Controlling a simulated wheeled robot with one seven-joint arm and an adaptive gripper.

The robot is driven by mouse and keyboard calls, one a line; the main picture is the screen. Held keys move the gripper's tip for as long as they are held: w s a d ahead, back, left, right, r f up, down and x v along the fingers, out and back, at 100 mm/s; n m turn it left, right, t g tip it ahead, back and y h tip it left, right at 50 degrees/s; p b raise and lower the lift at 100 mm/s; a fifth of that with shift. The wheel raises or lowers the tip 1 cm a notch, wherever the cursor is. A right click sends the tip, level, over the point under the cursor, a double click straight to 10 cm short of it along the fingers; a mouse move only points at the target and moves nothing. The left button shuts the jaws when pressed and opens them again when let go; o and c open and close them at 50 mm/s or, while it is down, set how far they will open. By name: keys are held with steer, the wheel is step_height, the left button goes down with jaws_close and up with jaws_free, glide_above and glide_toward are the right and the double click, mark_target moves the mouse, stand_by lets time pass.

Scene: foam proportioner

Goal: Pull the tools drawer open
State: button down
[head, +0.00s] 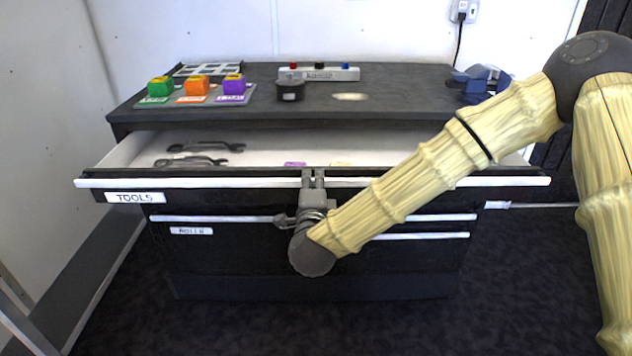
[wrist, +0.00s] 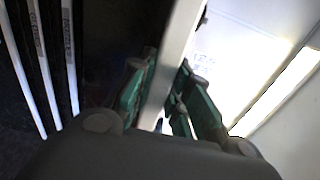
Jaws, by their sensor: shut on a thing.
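The tools drawer (head: 134,197) is the top drawer of a dark cabinet, with a white label reading TOOLS at its left. It stands pulled out, and its white inside shows in the head view. Dark wrenches (head: 195,158) lie in it, with a purple and a yellowish patch farther right. A long white handle bar (head: 430,182) runs along the drawer's top front. My gripper (head: 313,182) is shut on this bar near its middle. In the wrist view the green-padded fingers (wrist: 160,100) sit on both sides of the pale bar (wrist: 177,55).
Lower drawers with white handles (head: 215,218) look shut. The cabinet top (head: 400,92) holds coloured blocks (head: 197,86), a black round container (head: 290,91), a white strip with buttons (head: 318,74) and a blue vise-like object (head: 478,80). Dark floor (head: 540,290) is open at right.

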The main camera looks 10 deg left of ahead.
steer(key=c, duration=1.3)
jaws_free()
steer(key=s, duration=0.4)
steer(key=s+d, duration=0.1)
steer(key=s, duration=0.7)
steer(key=shift+d, duration=0.2)
